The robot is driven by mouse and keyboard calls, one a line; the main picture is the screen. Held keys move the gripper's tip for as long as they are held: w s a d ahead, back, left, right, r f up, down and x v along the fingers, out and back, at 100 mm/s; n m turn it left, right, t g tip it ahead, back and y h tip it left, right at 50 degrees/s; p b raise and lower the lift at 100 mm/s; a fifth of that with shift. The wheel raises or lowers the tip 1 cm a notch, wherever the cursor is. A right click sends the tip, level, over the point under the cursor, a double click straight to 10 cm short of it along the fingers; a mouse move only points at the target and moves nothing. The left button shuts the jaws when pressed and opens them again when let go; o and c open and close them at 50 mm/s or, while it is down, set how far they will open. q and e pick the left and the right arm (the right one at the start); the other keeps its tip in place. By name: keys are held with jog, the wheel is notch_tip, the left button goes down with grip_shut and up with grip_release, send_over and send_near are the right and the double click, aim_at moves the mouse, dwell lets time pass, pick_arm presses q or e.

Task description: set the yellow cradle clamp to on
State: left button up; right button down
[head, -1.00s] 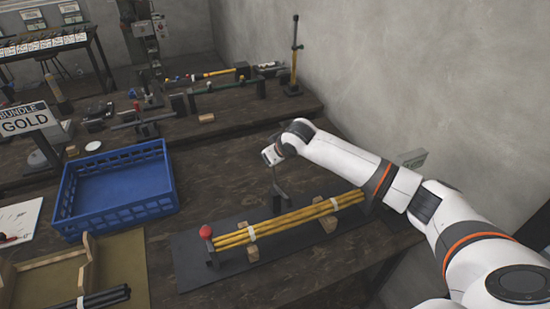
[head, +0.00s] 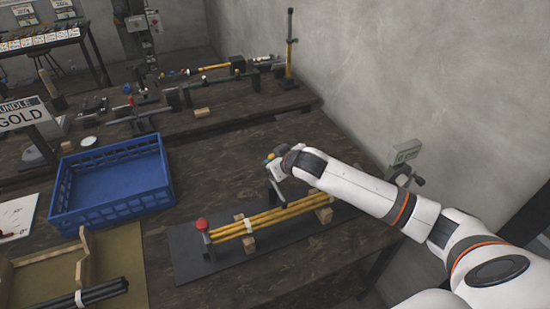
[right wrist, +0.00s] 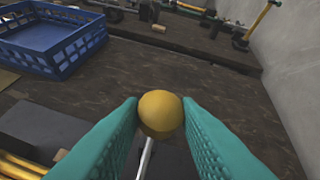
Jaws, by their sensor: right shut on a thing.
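My right gripper (right wrist: 160,112) is shut on a yellow ball knob (right wrist: 160,114), which sits between its two teal fingers. A thin metal lever (right wrist: 147,158) runs down from the knob. In the head view the wrist hangs over the dark clamp post behind a bundle of yellow rods (head: 270,222). The rods lie tied with white bands on wooden cradle blocks (head: 248,243). A red knob (head: 202,224) stands on a dark post at the bundle's left end. The lower part of the lever is hidden. My left gripper is not in view.
A blue crate (head: 112,190) stands left of the dark mat (head: 190,262). A wooden tray with black rods (head: 95,294) is at lower left. A grey box (head: 405,152) stands behind my right arm. Other fixtures stand on the bench behind.

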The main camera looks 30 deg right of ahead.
jog(key=shift+s+f, duration=0.2)
jog(key=shift+f, duration=0.15)
jog(key=c, duration=1.2)
grip_release()
jog(key=shift+o, duration=0.6)
jog(key=shift+r, duration=0.15)
jog(key=b+v, duration=0.2)
jog(key=v, duration=1)
